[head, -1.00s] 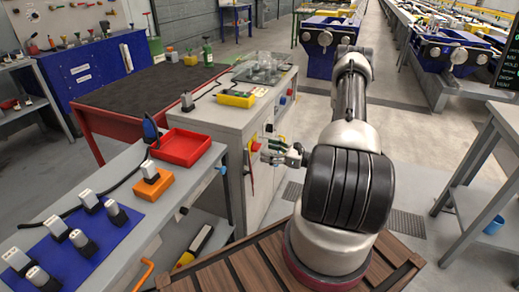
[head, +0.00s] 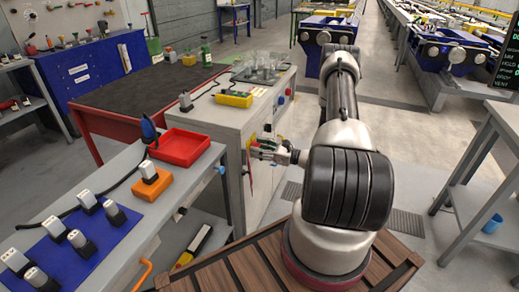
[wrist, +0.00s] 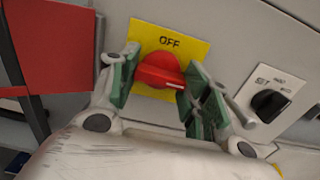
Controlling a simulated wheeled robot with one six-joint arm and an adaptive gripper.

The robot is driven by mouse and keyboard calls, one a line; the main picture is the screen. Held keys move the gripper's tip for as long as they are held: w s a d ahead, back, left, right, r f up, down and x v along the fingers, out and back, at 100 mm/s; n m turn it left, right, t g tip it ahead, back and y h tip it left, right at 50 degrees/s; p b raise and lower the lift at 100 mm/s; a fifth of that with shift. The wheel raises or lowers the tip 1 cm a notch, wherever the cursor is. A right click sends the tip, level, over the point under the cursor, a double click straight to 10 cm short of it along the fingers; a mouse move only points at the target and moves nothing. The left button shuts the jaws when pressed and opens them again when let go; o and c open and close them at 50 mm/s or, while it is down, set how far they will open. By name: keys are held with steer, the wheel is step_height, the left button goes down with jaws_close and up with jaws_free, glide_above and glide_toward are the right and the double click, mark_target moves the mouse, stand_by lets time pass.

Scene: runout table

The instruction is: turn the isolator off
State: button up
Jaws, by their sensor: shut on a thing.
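The isolator is a red rotary handle (wrist: 158,70) on a yellow plate (wrist: 196,48) marked OFF at its top, seen in the wrist view. A white line on the handle points right and slightly down, not at the word OFF. My gripper (wrist: 163,85) has its green-padded fingers on either side of the handle and is shut on it. In the head view my gripper (head: 258,151) reaches the front of the grey cabinet (head: 228,128); the handle is hidden there.
A black selector knob (wrist: 268,104) on a white plate sits right of the isolator. A red panel (wrist: 50,45) is at the left of the wrist view. In the head view a bench with a red tray (head: 180,148) and orange block (head: 150,186) stands left.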

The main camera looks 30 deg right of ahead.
steer(key=shift+n, duration=8.9)
steer(key=o, duration=1.1)
steer(key=shift+c, duration=0.2)
steer(key=shift+d, duration=0.1)
